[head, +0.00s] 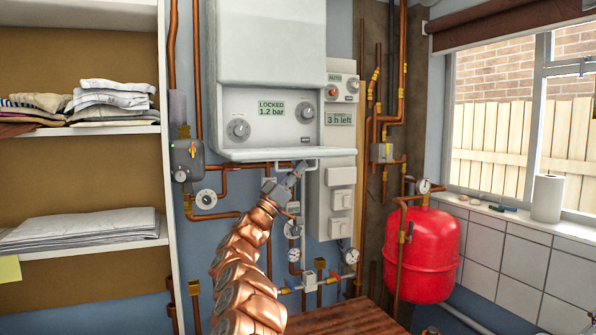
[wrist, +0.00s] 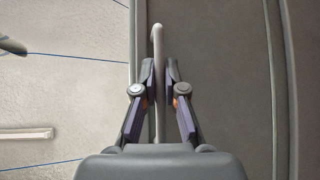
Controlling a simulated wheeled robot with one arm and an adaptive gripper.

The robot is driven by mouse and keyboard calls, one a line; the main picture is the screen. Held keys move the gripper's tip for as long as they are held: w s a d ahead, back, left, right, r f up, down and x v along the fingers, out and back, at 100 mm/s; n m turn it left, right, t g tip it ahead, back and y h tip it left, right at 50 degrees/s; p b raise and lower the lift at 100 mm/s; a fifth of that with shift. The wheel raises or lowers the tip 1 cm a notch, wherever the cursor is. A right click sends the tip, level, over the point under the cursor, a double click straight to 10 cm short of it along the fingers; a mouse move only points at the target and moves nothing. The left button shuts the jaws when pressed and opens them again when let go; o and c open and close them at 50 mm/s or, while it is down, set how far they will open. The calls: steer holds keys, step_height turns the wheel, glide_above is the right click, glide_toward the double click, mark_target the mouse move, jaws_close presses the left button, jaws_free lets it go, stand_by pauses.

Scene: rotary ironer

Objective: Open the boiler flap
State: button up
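The white boiler (head: 270,50) hangs on the wall in the upper middle of the head view. Its control face shows a knob and a display (head: 272,110) reading "LOCKED 1.2 bar". The flap lip (head: 260,154) runs along the boiler's lower edge. My gripper (head: 297,172) is just under this lip, right of its middle. In the wrist view, my gripper's fingers (wrist: 160,78) are close together, one on each side of a thin pale bar (wrist: 157,40) with a bent end. I cannot tell whether both fingers touch the bar.
A control unit (head: 341,110) with "AUTO" and "3 h left" stands right beside the boiler. Copper pipes, valves and gauges (head: 292,256) crowd the wall below. A red tank (head: 420,255) is at right, linen shelves (head: 80,240) at left. A wooden top (head: 350,318) lies below.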

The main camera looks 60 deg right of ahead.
mark_target(299, 157)
jaws_close()
steer(key=r, duration=0.2)
steer(key=r+p, duration=0.1)
steer(key=shift+s+a+r, duration=0.15)
steer(key=shift+s+r, duration=0.05)
steer(key=shift+r, duration=0.15)
steer(key=shift+o, duration=1.8)
jaws_free()
steer(key=shift+f, duration=0.1)
steer(key=v, duration=1.2)
